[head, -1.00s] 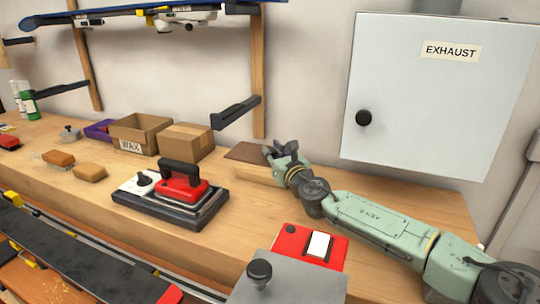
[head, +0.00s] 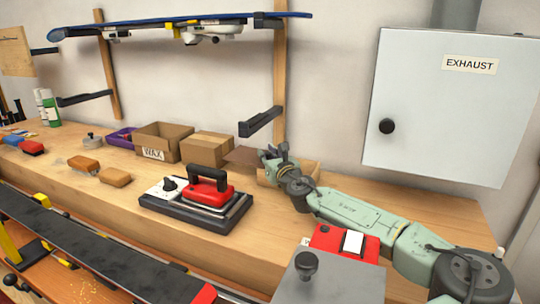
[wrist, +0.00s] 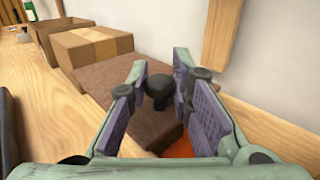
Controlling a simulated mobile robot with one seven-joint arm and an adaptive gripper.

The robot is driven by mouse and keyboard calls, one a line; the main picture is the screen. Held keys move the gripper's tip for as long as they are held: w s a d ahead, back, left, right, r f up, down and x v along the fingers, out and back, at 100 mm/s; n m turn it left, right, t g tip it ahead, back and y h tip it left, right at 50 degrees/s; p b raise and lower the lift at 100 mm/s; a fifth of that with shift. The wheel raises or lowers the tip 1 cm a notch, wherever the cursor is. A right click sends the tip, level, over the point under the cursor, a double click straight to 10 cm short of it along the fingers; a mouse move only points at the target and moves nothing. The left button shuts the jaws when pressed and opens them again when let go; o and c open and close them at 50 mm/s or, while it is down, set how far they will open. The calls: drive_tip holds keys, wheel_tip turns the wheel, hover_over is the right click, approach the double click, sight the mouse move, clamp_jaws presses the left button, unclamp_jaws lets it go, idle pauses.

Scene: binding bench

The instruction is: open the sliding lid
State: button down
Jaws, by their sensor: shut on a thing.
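The sliding lid (head: 241,156) is a flat brown panel behind the bench's middle, left of my gripper (head: 271,160). It also shows in the wrist view (wrist: 95,85), with a black knob (wrist: 158,86) standing on it. My gripper (wrist: 165,105) is shut on this knob, one finger pad on each side. A pale wooden box (head: 267,178) shows to the right of the lid, partly behind my arm. The lid sticks out past the box to the left, and part of the box appears uncovered. Something orange (wrist: 182,148) shows low between the fingers; most of the interior is hidden.
A closed carton (head: 207,149) stands close to the lid's left side, with an open WAX carton (head: 158,143) beyond it. A black bracket (head: 260,122) and wooden post (head: 280,70) rise behind. A red iron (head: 208,190) sits in front.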

drive_tip(key=c, duration=1.4)
unclamp_jaws()
drive_tip(key=shift+c, duration=0.2)
drive_tip(key=v, duration=0.7)
drive_tip(key=shift+s+d, duration=0.1)
drive_tip(key=shift+s, duration=0.15)
